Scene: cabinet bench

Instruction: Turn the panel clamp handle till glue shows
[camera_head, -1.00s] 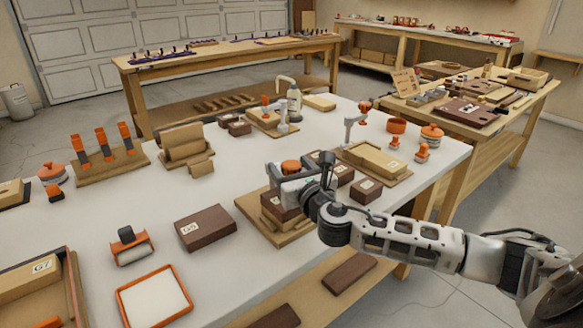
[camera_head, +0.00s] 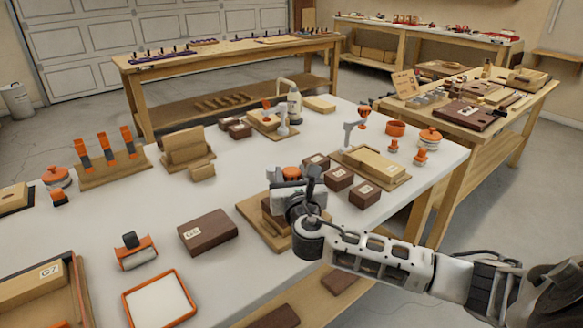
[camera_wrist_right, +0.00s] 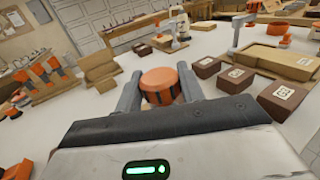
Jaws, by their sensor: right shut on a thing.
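The panel clamp handle is an orange round knob with dark grip marks (camera_wrist_right: 160,86). In the right wrist view it sits between the two grey fingers of my right gripper (camera_wrist_right: 158,90), which is shut on it. In the head view the knob top (camera_head: 291,173) shows just behind my right gripper (camera_head: 292,188). Below it, brown blocks stand on a tan board (camera_head: 252,212); my wrist hides most of the clamp and panel. I cannot see any glue at the joint. My left gripper is not in view.
Dark brown blocks (camera_head: 338,179) stand right of the gripper, close by. A labelled brown block (camera_head: 207,231) lies to the left. An orange-rimmed tray (camera_head: 158,298) and a roller (camera_head: 135,252) are nearer the front.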

